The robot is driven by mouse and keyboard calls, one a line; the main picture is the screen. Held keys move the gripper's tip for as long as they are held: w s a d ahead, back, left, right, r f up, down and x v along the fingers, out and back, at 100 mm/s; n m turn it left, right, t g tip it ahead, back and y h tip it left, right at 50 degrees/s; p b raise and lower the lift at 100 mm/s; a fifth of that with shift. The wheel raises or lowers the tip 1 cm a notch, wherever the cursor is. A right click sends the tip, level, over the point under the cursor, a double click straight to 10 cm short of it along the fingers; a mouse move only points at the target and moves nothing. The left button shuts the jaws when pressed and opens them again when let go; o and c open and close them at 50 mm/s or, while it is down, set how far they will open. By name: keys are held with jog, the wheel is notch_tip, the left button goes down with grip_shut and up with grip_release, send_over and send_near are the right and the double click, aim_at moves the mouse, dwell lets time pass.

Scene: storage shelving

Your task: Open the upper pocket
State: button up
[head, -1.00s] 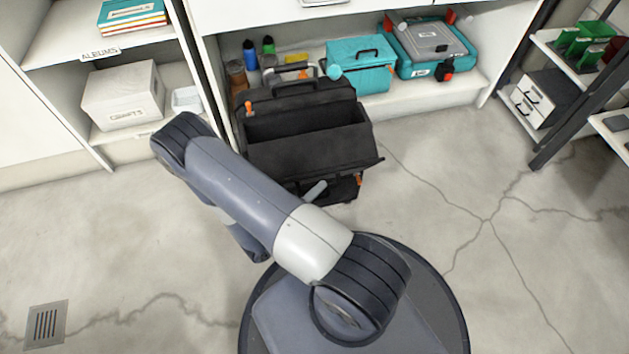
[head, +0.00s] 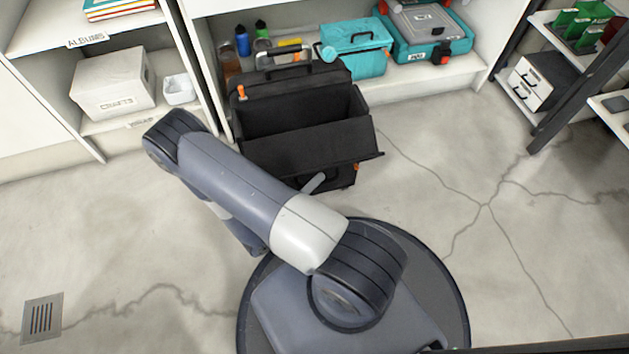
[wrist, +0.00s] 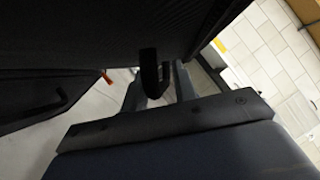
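The black tool bag (head: 300,85) stands on the floor in front of the shelf. Its upper pocket (head: 305,140) gapes open at the top, with its front panel leaning out and its dark inside showing. My gripper (head: 315,183) is partly seen low at the bag's front, below the panel's edge. In the wrist view, my gripper's two grey fingers (wrist: 158,82) stand apart, with a black hook-shaped handle (wrist: 150,70) between them under a dark fabric panel (wrist: 90,30). I cannot tell whether the fingers press on it.
Behind the bag, the shelf holds bottles (head: 242,42), a teal soft case (head: 355,50) and a teal toolbox (head: 430,35). A white box (head: 112,82) sits on the left shelf. A dark rack post (head: 570,90) stands at right. The cracked floor (head: 530,230) is clear.

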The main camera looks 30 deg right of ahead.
jog(key=shift+o, duration=0.3)
jog(key=shift+a, duration=0.25)
jog(key=p+v, duration=0.2)
jog(key=v, duration=0.8)
jog(key=shift+a, duration=0.15)
jog(key=shift+f, duration=0.1)
jog(key=b+x, duration=0.1)
jog(key=x, duration=0.8)
jog(key=shift+s+b, duration=0.1)
jog(key=shift+b, duration=0.25)
jog(key=shift+d, duration=0.4)
